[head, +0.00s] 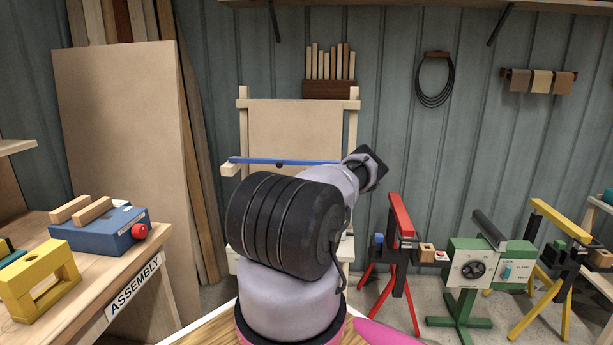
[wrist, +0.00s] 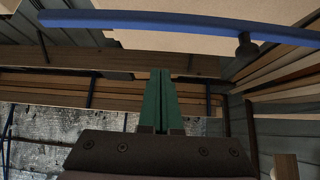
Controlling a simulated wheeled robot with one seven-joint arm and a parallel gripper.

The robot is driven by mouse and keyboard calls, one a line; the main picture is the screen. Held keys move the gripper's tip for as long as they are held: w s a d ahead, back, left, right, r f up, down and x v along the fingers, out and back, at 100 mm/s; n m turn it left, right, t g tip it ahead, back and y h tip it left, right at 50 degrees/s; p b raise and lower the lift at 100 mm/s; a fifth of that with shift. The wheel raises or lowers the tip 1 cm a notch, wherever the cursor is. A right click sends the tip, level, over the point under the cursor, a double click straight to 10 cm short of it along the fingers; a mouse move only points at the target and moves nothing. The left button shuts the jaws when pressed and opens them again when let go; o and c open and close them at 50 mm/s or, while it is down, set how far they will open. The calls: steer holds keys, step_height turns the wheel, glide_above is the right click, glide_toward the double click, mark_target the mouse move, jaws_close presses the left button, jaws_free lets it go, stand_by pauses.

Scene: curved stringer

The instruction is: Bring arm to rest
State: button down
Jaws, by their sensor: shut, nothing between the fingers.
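My gripper (wrist: 160,100) shows in the wrist view with its green fingers pressed together and nothing between them. In the head view my arm rises in the middle foreground and bends to the right; its fingers cannot be made out there. A blue strip (head: 250,160) lies across the wooden easel-like stand (head: 243,130) behind my arm, with a dark knob near its middle. The blue strip also crosses the top of the wrist view (wrist: 130,18), apart from my fingers.
The assembly bench (head: 150,290) at left holds a blue box (head: 105,235) and a yellow block (head: 40,280). At right stand a red-topped stand (head: 400,215), a green machine (head: 478,262) and a yellow-topped stand (head: 560,220). A large board (head: 120,120) leans on the wall.

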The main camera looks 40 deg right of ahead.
steer(key=shift+w, duration=0.1)
steer(key=w+a+r+n+t+y, duration=0.2)
steer(key=w+a+r+n+y, duration=0.1)
steer(key=w+a+r+y, duration=0.45)
steer(key=w+a+r+n+t+y, duration=0.2)
steer(key=w+a+r+n+y, duration=0.15)
steer(key=w+r, duration=0.65)
steer(key=w+a+r+n+g+y, duration=0.1)
steer(key=a+r+y, duration=0.2)
steer(key=a+r, duration=0.45)
steer(key=w+a+r+n+g+y, duration=0.1)
steer(key=w+a+r+g+y, duration=0.2)
steer(key=a, duration=0.7)
steer(key=s+a+r+g+y, duration=0.1)
steer(key=s+a+r+g, duration=0.1)
steer(key=s+a+r, duration=0.5)
steer(key=s+a+r+g+y, duration=0.1)
steer(key=s+a+r+g, duration=0.1)
steer(key=s+a, duration=0.85)
steer(key=s+a+g+y, duration=0.1)
steer(key=s+a, duration=0.2)
steer(key=s, duration=0.6)
steer(key=s+a+f+m+g+y, duration=0.1)
steer(key=s+a, duration=0.3)
steer(key=s, duration=0.6)
steer(key=s+a+g+y, duration=0.2)
steer(key=s+a, duration=0.2)
steer(key=s, duration=0.6)
steer(key=shift+s+a+f, duration=0.15)
steer(key=shift+f, duration=0.05)
